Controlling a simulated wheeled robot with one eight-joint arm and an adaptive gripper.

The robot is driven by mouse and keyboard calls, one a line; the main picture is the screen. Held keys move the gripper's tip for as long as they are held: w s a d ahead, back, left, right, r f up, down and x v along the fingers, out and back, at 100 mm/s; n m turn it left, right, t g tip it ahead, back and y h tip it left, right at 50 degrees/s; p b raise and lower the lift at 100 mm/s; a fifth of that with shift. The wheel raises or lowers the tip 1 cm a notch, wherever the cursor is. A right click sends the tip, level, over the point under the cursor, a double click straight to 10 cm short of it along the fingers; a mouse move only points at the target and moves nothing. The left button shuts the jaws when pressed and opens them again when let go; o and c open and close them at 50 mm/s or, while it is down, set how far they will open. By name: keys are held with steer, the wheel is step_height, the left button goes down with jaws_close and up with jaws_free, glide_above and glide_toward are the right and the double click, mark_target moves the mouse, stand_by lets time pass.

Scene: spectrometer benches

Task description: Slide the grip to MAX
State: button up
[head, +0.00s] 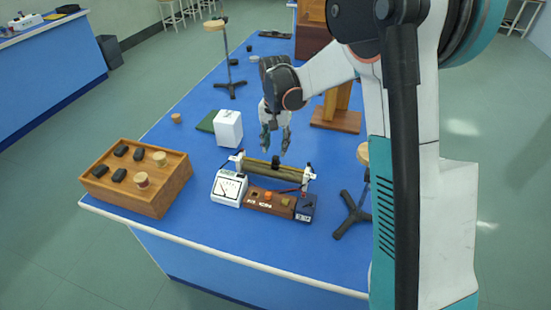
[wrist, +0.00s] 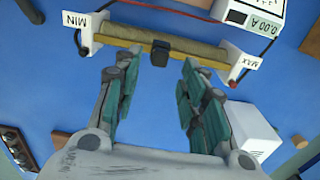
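The slide rheostat has a brown wound tube (head: 258,168) between two white end blocks. Its black grip (head: 275,162) sits near the middle of the tube; it also shows in the wrist view (wrist: 160,53). In the wrist view the MIN block (wrist: 77,20) is at the left end and the MAX block (wrist: 246,62) at the right end. My gripper (head: 275,150) points down just above the tube. In the wrist view its fingers (wrist: 159,64) are open, one on each side of the grip, apart from it.
A wooden tray (head: 165,200) is left; a black-footed stand (head: 352,216) is right.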

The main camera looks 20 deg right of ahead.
mark_target(275, 157)
step_height(275, 157, down, 5)
steer(key=shift+b, duration=0.65)
steer(key=shift+a, duration=0.1)
jaws_close()
